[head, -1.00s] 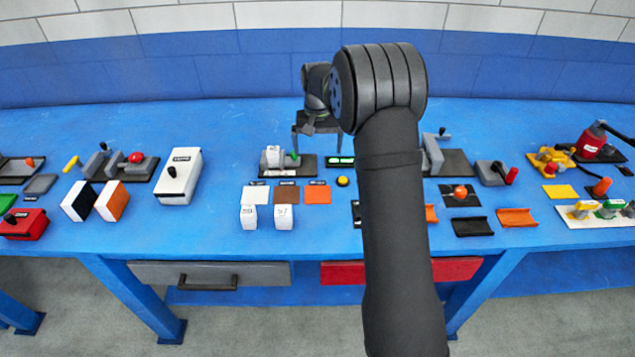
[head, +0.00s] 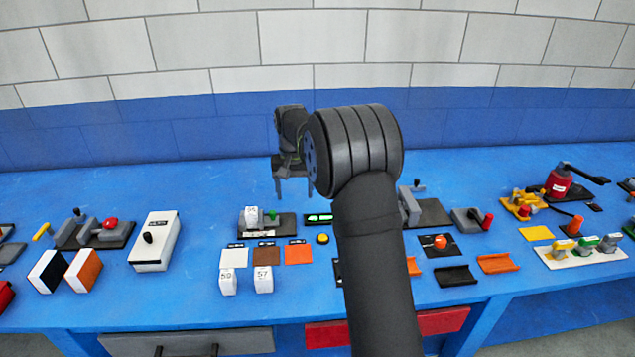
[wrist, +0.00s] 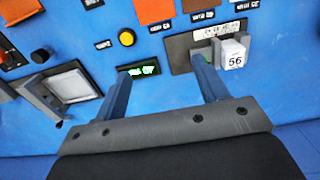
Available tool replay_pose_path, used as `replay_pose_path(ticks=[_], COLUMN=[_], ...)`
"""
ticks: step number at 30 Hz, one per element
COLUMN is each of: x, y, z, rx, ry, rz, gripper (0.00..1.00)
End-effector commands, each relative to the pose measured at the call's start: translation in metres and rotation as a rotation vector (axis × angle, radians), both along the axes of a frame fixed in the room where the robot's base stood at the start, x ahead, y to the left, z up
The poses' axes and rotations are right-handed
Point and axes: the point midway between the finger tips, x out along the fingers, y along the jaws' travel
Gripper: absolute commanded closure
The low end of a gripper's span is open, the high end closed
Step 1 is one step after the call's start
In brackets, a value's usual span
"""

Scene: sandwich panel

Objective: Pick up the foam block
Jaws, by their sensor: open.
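No block is readable as foam; three white numbered blocks are the likely candidates, and I cannot tell which is meant. One white block (head: 251,215) stands on a dark plate with a green knob; in the wrist view this block (wrist: 233,52) reads 56. Two more white blocks, left (head: 228,282) and right (head: 263,280), stand side by side in front of the coloured squares. My gripper (head: 293,188) is open and empty above the bench, behind and right of the plate. In the wrist view my gripper (wrist: 161,65) has its right finger beside block 56, which lies outside the jaws.
White, brown and orange squares (head: 298,254) lie in front of the plate. A yellow button (head: 323,239) and a green-lit display (head: 319,219) are to its right. A white switch box (head: 155,240) stands left. My forearm hides part of the bench.

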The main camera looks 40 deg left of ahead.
Motion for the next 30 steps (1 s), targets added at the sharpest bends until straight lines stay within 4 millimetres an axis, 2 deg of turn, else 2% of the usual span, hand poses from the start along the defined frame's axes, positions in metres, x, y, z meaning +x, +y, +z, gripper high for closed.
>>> replay_pose_path(ticks=[5,8,14,21,27,30], x=[0.0,0.0,-0.004,-0.018,-0.031,-0.036], y=[0.005,0.019,0.067,0.12,0.147,0.153], z=[0.001,0.002,0.009,0.015,0.018,0.019], rx=[0.001,0.001,0.001,0.001,0.0,0.001], ry=[-0.001,-0.001,-0.001,-0.002,0.0,-0.001], rz=[0.033,0.141,0.56,1.103,1.438,1.528], gripper=[0.34,0.34,0.34,0.34,0.34,0.34])
